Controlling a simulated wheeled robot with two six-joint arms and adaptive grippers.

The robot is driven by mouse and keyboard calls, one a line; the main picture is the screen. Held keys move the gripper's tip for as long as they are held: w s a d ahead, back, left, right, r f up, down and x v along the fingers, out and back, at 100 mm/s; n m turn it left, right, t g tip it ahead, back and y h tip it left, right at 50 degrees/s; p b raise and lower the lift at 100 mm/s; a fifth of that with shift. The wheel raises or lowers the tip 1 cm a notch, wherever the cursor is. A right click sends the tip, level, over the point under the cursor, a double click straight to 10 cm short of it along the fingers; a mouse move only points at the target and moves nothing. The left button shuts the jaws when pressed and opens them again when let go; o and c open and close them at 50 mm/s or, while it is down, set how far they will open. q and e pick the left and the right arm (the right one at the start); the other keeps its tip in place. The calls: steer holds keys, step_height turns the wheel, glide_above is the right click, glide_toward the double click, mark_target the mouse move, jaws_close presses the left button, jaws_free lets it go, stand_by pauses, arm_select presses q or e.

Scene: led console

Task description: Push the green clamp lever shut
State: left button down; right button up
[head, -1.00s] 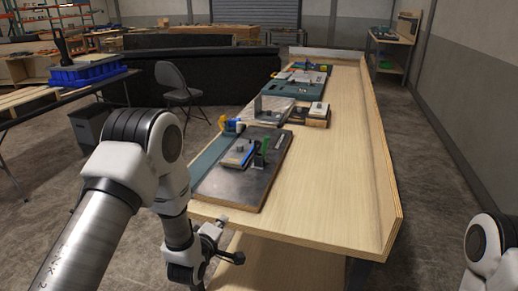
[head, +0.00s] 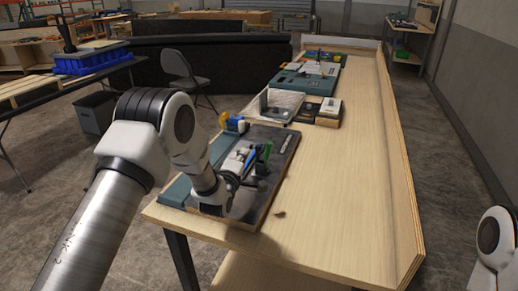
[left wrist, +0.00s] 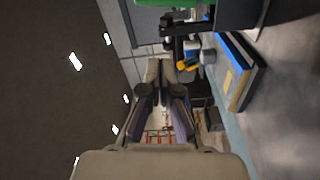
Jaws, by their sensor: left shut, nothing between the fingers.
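The green clamp lever (head: 267,151) stands upright on a clamp on the dark board, near the board's right side. In the left wrist view a green part (left wrist: 170,2) shows at the top edge, cut off, beside dark clamp metal. My left gripper (head: 262,184) is over the near part of the dark board (head: 270,203), low and just in front of the clamp. Its fingers (left wrist: 162,72) are shut and empty in the left wrist view. Whether they touch the clamp I cannot tell. My right gripper is out of view.
A blue-edged block (left wrist: 238,72) lies beside the clamp. A blue and yellow item (head: 232,123) stands at the board's far left corner. Farther back are a grey bracket (head: 280,106) and a teal case (head: 303,79). The table's right side is bare, bounded by a raised edge.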

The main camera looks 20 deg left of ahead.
mark_target(268, 154)
arm_select(q)
steer(key=w+d, duration=0.1)
steer(key=w+d+p, duration=0.2)
steer(key=shift+w+d+f, duration=0.3)
steer(key=shift+w, duration=0.1)
